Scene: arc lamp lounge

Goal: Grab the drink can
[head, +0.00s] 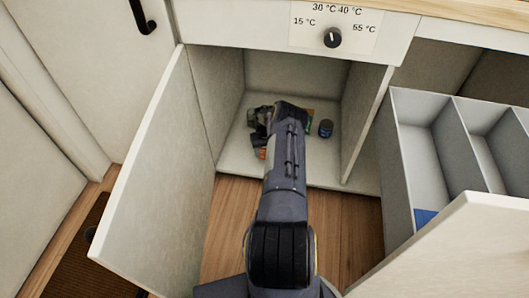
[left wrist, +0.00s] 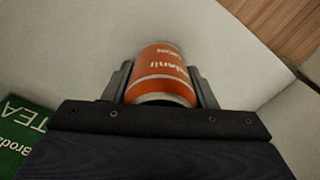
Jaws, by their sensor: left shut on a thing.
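The drink can (left wrist: 161,72) is orange with white lettering and a silver rim. In the left wrist view it sits between the two fingers of my left gripper (left wrist: 160,85), which is shut on it. In the head view my left arm reaches into the open cabinet, and the left gripper (head: 261,134) is near the cabinet floor. Only a small orange part of the can (head: 262,153) shows there, below the gripper; the arm and gripper hide the rest. My right gripper is not in view.
A green tea box (left wrist: 22,135) lies close by. The open cabinet door (head: 160,185) is on the left, the side wall (head: 368,120) on the right. A grey divided drawer (head: 420,150) stands open further right.

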